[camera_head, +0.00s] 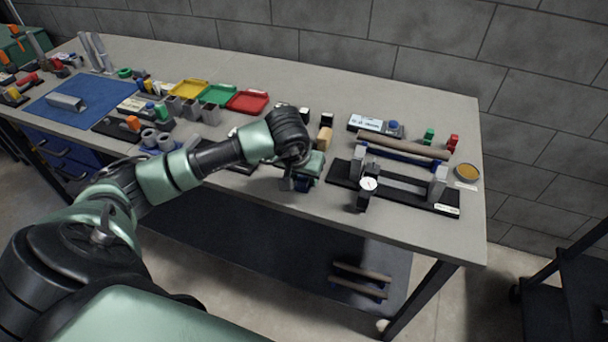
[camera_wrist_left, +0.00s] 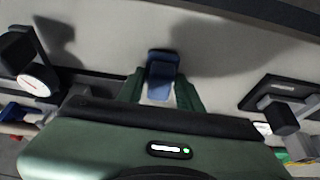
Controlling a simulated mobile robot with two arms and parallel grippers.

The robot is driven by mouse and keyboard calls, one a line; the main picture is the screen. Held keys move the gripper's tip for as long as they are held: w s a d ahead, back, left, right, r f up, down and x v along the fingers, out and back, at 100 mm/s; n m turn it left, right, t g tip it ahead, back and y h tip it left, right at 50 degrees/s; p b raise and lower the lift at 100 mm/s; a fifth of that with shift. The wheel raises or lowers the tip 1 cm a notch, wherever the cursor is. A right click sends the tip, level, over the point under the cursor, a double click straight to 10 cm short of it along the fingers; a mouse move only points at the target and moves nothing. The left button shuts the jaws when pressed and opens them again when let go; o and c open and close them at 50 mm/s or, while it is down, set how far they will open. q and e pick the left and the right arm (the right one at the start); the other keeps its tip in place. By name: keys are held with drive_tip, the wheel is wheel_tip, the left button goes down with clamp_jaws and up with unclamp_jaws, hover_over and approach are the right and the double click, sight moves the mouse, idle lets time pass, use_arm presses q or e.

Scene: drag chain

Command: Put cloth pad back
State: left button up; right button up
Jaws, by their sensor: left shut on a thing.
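My left gripper (camera_head: 297,183) is above or at the front edge of the workbench, left of the black fixture with the dial gauge. It is shut on a small blue pad, which I take to be the cloth pad (camera_wrist_left: 163,65). In the left wrist view the pad sits between the two green fingers (camera_wrist_left: 161,90) and sticks out past their tips. The gripper hides most of the pad in the head view. I cannot tell whether the pad touches the bench. My right gripper is not in view.
The dial gauge (camera_head: 368,184) stands close right of the gripper, on the black fixture base (camera_head: 410,197). Wooden block (camera_head: 325,138) and a labelled box (camera_head: 370,124) stand behind. Yellow, green and red trays (camera_head: 247,101) and a blue mat (camera_head: 88,94) lie left.

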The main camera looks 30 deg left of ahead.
use_arm(q)
drive_tip(key=shift+f, duration=0.2)
drive_tip(key=o, duration=1)
drive_tip(key=shift+o, duration=1)
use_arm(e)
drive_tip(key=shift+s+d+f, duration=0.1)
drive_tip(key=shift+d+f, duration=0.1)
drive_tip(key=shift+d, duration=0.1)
use_arm(q)
drive_tip(key=shift+r, duration=0.5)
drive_tip(key=b+v, duration=0.1)
drive_tip(key=v, duration=1)
drive_tip(key=shift+s+r+b, duration=0.2)
drive_tip(key=shift+b, duration=0.1)
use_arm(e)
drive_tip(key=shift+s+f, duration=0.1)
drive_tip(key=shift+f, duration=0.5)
